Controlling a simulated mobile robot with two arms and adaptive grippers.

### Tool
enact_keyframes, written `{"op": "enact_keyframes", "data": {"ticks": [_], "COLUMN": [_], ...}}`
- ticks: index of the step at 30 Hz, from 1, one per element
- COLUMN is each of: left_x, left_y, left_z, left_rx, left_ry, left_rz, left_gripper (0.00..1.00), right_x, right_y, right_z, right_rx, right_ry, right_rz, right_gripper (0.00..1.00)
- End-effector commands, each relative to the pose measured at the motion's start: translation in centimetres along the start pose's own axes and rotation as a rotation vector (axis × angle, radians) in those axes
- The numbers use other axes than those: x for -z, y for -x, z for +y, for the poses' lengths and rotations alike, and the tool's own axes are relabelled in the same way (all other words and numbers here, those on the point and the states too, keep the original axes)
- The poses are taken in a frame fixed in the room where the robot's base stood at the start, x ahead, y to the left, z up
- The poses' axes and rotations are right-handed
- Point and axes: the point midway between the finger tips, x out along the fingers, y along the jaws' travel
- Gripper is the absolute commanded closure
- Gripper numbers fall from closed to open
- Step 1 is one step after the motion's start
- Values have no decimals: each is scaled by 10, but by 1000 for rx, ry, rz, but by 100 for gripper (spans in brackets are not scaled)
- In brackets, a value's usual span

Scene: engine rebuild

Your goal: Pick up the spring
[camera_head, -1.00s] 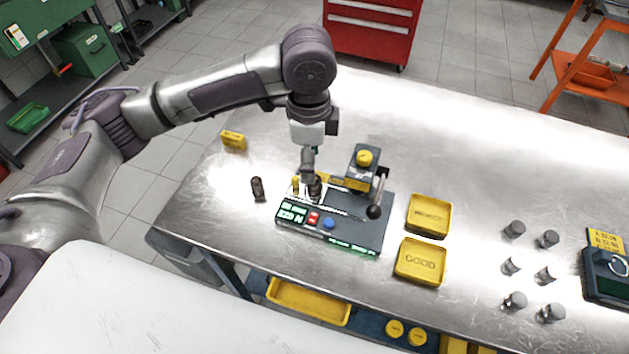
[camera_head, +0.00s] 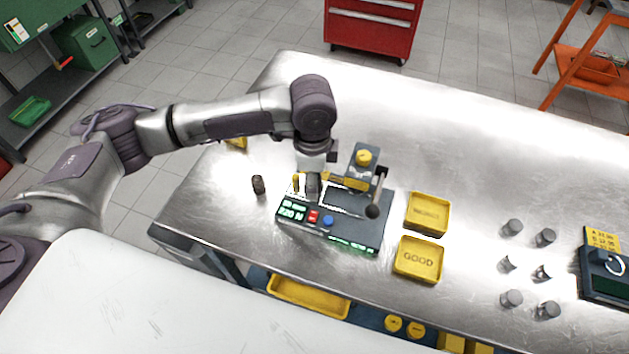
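A small dark coil-like cylinder (camera_head: 258,185), which looks like a spring, stands on the metal bench left of the tester. My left gripper (camera_head: 313,184) points down over the left part of the tester (camera_head: 345,240), to the right of that cylinder and apart from it. A dark rounded shape shows below my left wrist at the tester. I cannot tell whether it is the fingers or another spring. The fingertips are not clear, so open or shut does not show. My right gripper is not in view.
The tester has a lever with a black knob (camera_head: 373,211). Two yellow trays (camera_head: 428,213), one marked GOOD (camera_head: 418,259), lie to its right. Several grey metal parts (camera_head: 511,227) and a dark device (camera_head: 606,275) stand farther right. The back of the bench (camera_head: 450,130) is clear.

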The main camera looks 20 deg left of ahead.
Motion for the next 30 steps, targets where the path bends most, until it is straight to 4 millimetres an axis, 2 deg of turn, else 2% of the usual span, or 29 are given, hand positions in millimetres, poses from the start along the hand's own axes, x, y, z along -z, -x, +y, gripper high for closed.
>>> {"op": "enact_keyframes", "data": {"ticks": [1, 9, 16, 19, 30], "left_x": [0, 0, 0, 1, 1], "left_y": [0, 0, 2, 8, 78], "left_z": [0, 0, 0, 0, 0], "left_rx": [0, 0, 0, 1, 2], "left_ry": [0, 0, 0, -1, -2], "left_rz": [0, 0, 1, 2, 2], "left_gripper": [58, 100, 100, 100, 100], "right_x": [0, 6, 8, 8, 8], "right_y": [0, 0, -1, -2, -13], "right_z": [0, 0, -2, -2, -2], "right_rx": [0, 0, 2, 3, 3], "right_ry": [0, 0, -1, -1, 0], "right_rz": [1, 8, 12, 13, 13], "right_gripper": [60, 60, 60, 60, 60]}}
